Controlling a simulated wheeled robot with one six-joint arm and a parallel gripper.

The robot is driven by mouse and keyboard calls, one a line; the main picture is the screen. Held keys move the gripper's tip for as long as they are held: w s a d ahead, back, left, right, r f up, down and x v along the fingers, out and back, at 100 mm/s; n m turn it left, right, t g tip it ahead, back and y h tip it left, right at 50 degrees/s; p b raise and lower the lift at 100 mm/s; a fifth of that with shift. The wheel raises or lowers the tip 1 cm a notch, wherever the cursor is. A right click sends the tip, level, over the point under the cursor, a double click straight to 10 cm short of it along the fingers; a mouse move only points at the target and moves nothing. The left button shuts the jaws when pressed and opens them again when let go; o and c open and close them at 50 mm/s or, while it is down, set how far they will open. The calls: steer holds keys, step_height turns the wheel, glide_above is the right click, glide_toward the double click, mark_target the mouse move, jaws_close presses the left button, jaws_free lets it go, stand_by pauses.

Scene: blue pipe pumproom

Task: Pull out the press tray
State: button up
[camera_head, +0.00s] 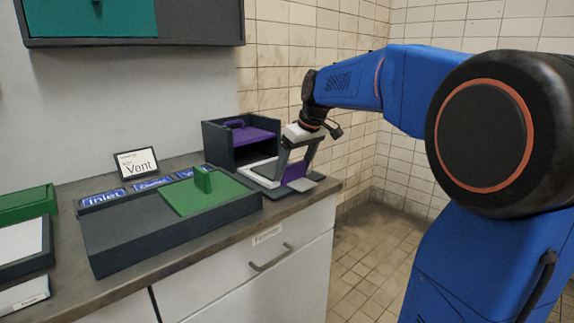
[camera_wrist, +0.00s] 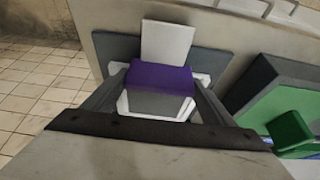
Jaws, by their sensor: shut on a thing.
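The press (camera_head: 212,143) is a dark open-fronted box on the counter with a purple plate (camera_head: 251,136) and handle inside its upper part. Its pale tray (camera_head: 262,173) sticks out of the lower front toward the counter's right end. My gripper (camera_head: 297,163) points down at the tray's outer end, its fingers shut on the purple tray handle (camera_head: 296,172). In the wrist view the purple handle (camera_wrist: 160,79) lies between the two fingers, with a white square (camera_wrist: 167,45) and a grey plate beyond it. The fingers' exact contact is partly hidden.
A dark case with a green sliding lid (camera_head: 205,192) and blue labels sits left of the press. A "Vent" card (camera_head: 136,164) stands behind it. A green-topped box (camera_head: 25,222) is at far left. The counter ends just right of my gripper; tiled floor (camera_head: 375,255) lies beyond.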

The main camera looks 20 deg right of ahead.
steer(key=shift+s, duration=0.15)
steer(key=o, duration=1.5)
steer(key=shift+r, duration=0.15)
steer(key=v, duration=1.7)
steer(key=shift+s, duration=0.15)
steer(key=s+a+f+m, duration=0.1)
steer(key=s+a+f, duration=0.3)
steer(key=s+f, duration=0.9)
steer(key=s+a+f+m+h, duration=0.1)
steer(key=s+a+f, duration=0.4)
steer(key=s+f, duration=0.8)
step_height(320, 180, down, 6)
steer(key=shift+s+f+m+t, duration=0.1)
steer(key=shift+s+m+t, duration=0.25)
steer(key=shift+m, duration=0.45)
